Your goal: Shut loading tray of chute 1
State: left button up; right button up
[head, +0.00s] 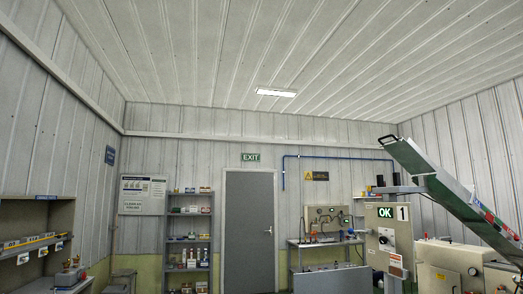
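A machine cabinet with a green "OK" label and a "1" plate (402,212) stands at the right. A long green chute or conveyor (440,180) slopes down from above it to the lower right. A second cream cabinet (448,270) with a hatch stands in front at the lower right. I cannot tell which part is the loading tray, or whether it is open or shut. Neither of my grippers is in view.
A grey door (249,230) is under an EXIT sign (250,157). A shelf rack (188,240) stands left of it, and a workbench (325,243) right of it. A shelf unit with bins (38,240) is at the far left. The floor is out of view.

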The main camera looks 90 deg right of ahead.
aim_at(407, 154)
jog(key=z, duration=3.7)
jog(key=i+z, duration=0.15)
jog(key=i, duration=0.6)
jog(key=i+j+z, duration=0.1)
jog(key=i, duration=0.7)
